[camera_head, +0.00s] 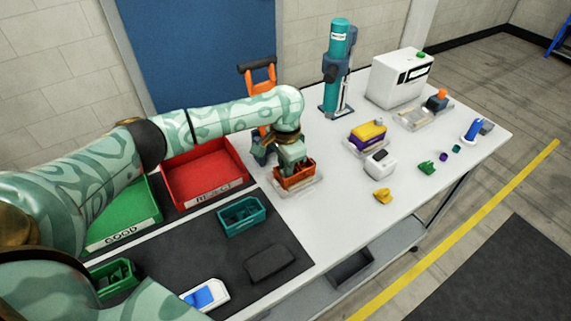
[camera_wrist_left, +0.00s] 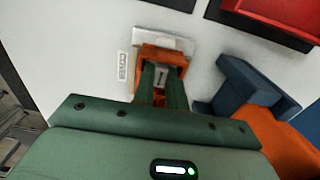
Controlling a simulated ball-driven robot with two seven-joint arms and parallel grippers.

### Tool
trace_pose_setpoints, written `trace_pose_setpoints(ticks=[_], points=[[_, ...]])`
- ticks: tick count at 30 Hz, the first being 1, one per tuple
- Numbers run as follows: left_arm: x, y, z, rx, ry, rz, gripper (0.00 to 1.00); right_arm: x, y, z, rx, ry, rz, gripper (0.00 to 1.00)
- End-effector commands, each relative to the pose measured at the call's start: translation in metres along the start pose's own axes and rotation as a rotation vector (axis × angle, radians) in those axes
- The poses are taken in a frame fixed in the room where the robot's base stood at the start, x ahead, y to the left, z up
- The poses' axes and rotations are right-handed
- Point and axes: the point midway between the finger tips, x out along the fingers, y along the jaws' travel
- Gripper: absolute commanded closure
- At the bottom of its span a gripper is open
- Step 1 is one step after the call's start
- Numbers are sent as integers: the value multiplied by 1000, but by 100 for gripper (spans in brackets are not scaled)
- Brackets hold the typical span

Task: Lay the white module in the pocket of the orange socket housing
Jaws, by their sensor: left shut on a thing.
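The orange socket housing (camera_head: 296,182) sits on a pale plate on the white table, and it also shows in the wrist view (camera_wrist_left: 152,54). My left gripper (camera_head: 293,166) points down into the housing from above. In the wrist view its green fingers (camera_wrist_left: 161,88) reach down between the housing walls, shut on a small pale piece (camera_wrist_left: 160,75), which looks like the white module. The fingers hide most of it, and I cannot tell whether it touches the pocket floor. My right gripper is not in view.
The red bin (camera_head: 203,172) and an orange-and-blue tool (camera_head: 262,85) stand close to my left arm. A yellow-and-purple fixture (camera_head: 367,136) and a white block (camera_head: 380,164) stand to the right. A teal tray (camera_head: 242,216) lies on the dark mat in front.

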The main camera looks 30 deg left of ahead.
Motion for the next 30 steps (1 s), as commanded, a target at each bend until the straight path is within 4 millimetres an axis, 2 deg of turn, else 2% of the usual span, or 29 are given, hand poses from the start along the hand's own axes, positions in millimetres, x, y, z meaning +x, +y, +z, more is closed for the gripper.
trace_pose_setpoints(ticks=[20, 21, 22, 30], points=[[7, 0, 0, 1, -1, -1, 100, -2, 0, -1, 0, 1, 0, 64], [7, 0, 0, 1, -1, -1, 84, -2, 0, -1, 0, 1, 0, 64], [7, 0, 0, 1, -1, -1, 79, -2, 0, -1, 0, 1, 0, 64], [7, 0, 0, 1, 0, -1, 79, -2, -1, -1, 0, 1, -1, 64]])
